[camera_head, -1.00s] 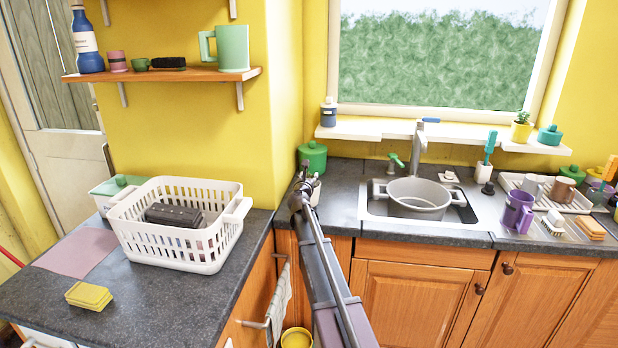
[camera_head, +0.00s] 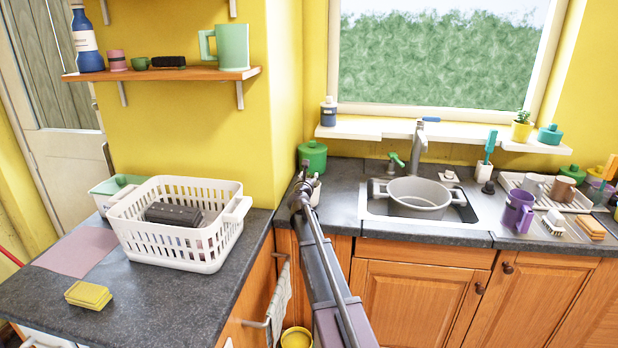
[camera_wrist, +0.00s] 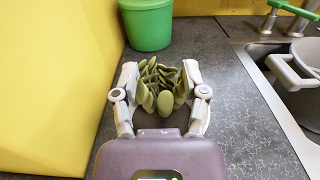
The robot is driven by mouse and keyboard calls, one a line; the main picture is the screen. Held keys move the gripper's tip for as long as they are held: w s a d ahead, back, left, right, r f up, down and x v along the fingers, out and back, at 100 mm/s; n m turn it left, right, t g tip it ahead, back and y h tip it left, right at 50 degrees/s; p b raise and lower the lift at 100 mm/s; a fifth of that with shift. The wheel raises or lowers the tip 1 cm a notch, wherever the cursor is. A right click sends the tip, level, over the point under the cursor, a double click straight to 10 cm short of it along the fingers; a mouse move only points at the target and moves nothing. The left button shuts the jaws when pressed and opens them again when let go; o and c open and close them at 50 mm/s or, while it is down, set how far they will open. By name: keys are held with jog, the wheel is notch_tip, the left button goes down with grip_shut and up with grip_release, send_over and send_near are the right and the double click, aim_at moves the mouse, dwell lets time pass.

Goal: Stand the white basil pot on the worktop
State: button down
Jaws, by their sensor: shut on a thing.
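My gripper (camera_wrist: 160,75) has its two pale fingers on either side of a plant with thick green leaves, the basil (camera_wrist: 165,88), in the wrist view. It is shut on the basil pot; the leaves hide the pot's wall there. In the head view my gripper (camera_head: 306,178) is at the corner of the dark speckled worktop (camera_head: 341,205), left of the sink. A small white part of the pot (camera_head: 316,192) shows beside it, mostly hidden by my arm. I cannot tell whether the pot touches the worktop.
A green lidded canister (camera_head: 313,157) stands just behind, against the yellow wall. The sink with a grey pot (camera_head: 417,198) is to the right. A white basket (camera_head: 180,250) stands on the left counter. Bare worktop lies between gripper and sink.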

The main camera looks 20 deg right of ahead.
jog(key=shift+f+b, duration=0.45)
dwell(0.6)
jog(key=shift+c, duration=0.2)
grip_release()
dwell(0.4)
jog(key=shift+s+a, duration=0.1)
jog(key=shift+s, duration=0.05)
jog(key=shift+s+a, duration=0.2)
jog(key=shift+s, duration=0.1)
jog(key=shift+s+a, duration=0.2)
jog(key=shift+s, duration=0.1)
jog(key=shift+s+a, duration=0.4)
jog(key=shift+s, duration=0.2)
jog(key=shift+s+a, duration=0.4)
jog(key=shift+s, duration=0.15)
